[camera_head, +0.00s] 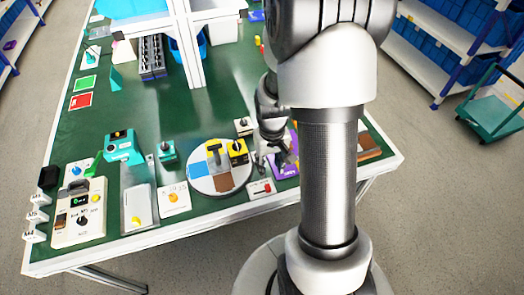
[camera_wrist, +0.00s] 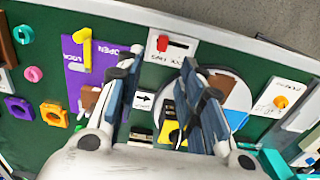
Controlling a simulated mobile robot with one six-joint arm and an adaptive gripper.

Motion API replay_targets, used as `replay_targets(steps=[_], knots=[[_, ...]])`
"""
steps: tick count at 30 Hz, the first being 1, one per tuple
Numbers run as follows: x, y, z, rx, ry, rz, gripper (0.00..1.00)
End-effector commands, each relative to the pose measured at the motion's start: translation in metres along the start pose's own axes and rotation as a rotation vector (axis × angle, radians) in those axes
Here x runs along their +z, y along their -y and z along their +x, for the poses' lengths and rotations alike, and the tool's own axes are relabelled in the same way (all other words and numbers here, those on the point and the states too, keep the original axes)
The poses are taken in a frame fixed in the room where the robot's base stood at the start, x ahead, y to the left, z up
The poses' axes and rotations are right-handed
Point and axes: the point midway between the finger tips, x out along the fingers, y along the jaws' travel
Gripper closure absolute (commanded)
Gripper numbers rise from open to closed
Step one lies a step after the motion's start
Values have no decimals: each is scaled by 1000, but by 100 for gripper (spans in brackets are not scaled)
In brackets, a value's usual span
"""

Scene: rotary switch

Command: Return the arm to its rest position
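My gripper (camera_wrist: 160,68) is open in the wrist view, its two fingers spread apart with nothing held between them. In the head view my gripper (camera_head: 279,155) hangs over the right part of the green table, near the purple panel, partly hidden by my own arm. Below and between the fingers in the wrist view are a small white box with an arrow (camera_wrist: 144,101) and a yellow and black block (camera_wrist: 172,132). In the head view a yellow box with a black knob (camera_head: 238,151) stands on a round multicoloured disc (camera_head: 203,182), left of my gripper.
A white control panel (camera_head: 78,213) and teal boxes (camera_head: 124,149) stand to the left. A white card with a red switch (camera_head: 262,188) lies near the front edge. A white shelf frame (camera_head: 190,45) rises at the back. The purple panel (camera_wrist: 82,62) lies beside my left finger.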

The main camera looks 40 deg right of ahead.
Motion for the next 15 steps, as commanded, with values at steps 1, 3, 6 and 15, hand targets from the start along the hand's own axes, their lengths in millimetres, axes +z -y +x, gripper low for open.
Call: replay_targets(steps=[1,3,6,15], knots=[[0,0,0,0,0,0,65],[0,0,0,0,0,0,65],[0,0,0,0,-1,-1,65],[6,34,-79,9,-96,-62,65]])
